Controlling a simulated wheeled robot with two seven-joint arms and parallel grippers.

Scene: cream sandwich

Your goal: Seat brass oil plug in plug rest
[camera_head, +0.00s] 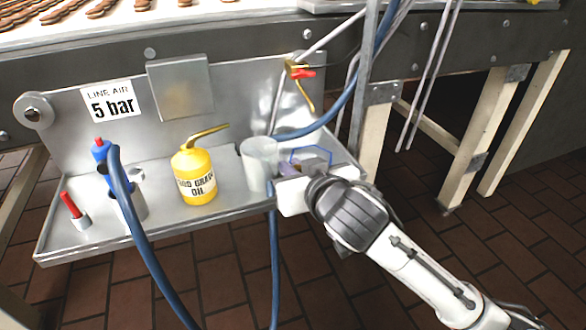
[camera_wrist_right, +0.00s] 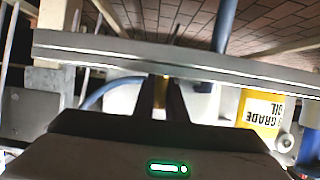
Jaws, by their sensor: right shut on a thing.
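My right gripper (camera_head: 288,185) is at the right end of the metal shelf, just right of the grey cup. In the right wrist view its dark fingers (camera_wrist_right: 161,95) are shut on a small brass-coloured piece, the brass oil plug (camera_wrist_right: 160,92). Only a narrow strip of the plug shows between the fingers. I cannot make out the plug rest in either view. My left gripper is not in view.
A grey cup (camera_head: 259,164) stands close left of my right gripper. A yellow oil can (camera_head: 195,176) stands mid-shelf. A blue wire frame (camera_head: 311,154) is behind the hand. A blue hose (camera_head: 140,235) hangs over the front of the shelf (camera_head: 120,238); a red-handled tool (camera_head: 72,206) stands far left.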

